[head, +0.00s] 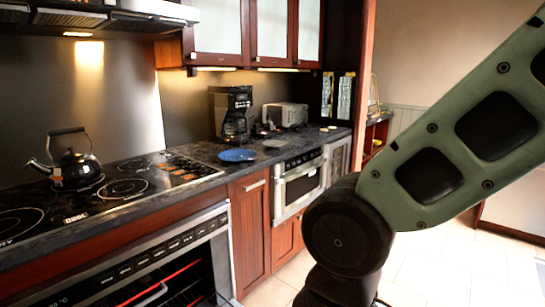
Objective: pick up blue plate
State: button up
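The blue plate (237,155) lies flat on the dark countertop (205,153), between the cooktop and the coffee maker. Nothing covers it in the head view. My arm fills the right side of the view, well apart from the plate. My gripper is outside the view, so its state does not show.
A black kettle (73,166) stands on the cooktop (130,182) at left. A coffee maker (232,114) and a toaster (287,115) stand behind the plate. A grey dish (275,144) lies right of it. The oven (160,275) below looks open. Tiled floor (440,265) is clear at right.

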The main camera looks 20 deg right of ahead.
aim_at(236, 155)
jog(key=i+l+u, duration=0.15)
jog(key=i+l, duration=0.15)
jog(key=i+l+u, duration=0.1)
jog(key=i+l, duration=0.15)
jog(key=l, duration=0.2)
jog(key=i+l+u, duration=0.15)
jog(key=l, duration=0.3)
jog(key=i+l+u, duration=0.15)
jog(key=i+l, duration=0.15)
jog(key=l, duration=0.15)
jog(key=i+l+u, duration=0.1)
jog(key=l, duration=0.35)
jog(key=i+l+u, duration=0.15)
jog(key=i+l, duration=0.15)
jog(key=l, duration=0.2)
jog(key=i+l+u, duration=0.15)
jog(key=l, duration=0.35)
jog(key=i+l+u, duration=0.1)
jog(key=l, duration=0.45)
